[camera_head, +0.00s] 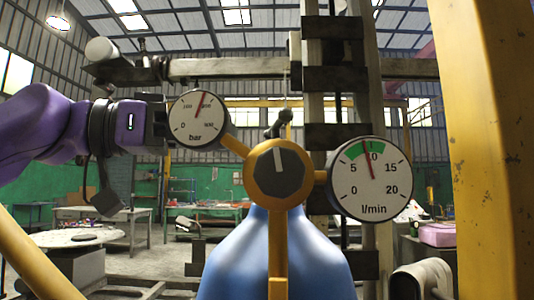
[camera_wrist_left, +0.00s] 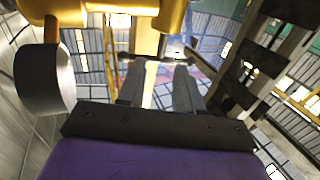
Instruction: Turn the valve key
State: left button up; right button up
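The valve key (camera_head: 278,122) is a small dark crossbar with knobbed ends, above the regulator's dark octagonal knob (camera_head: 279,172). In the left wrist view, the dark bar (camera_wrist_left: 155,57) lies just beyond my fingertips; I cannot tell whether they touch it. My purple left arm comes in from the left, and its fingers are hidden behind the bar gauge (camera_head: 197,118) in the head view. In the left wrist view my left gripper (camera_wrist_left: 159,66) is open, with a clear gap between its fingers. My right gripper is not in view.
The yellow regulator also carries the l/min gauge (camera_head: 371,179), its needle near 10 at the green band. A blue cylinder (camera_head: 240,262) stands below. A yellow post (camera_head: 495,150) is close on the right. Dark clamps (camera_head: 335,80) and uprights stand behind.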

pick_arm(q)
jog(key=p+x, duration=0.1)
jog(key=x, duration=0.7)
jog(key=shift+w+d, duration=0.25)
jog(key=shift+d, duration=0.1)
jog(key=shift+w+d+f, duration=0.1)
jog(key=shift+w+d, duration=0.1)
jog(key=shift+d, duration=0.05)
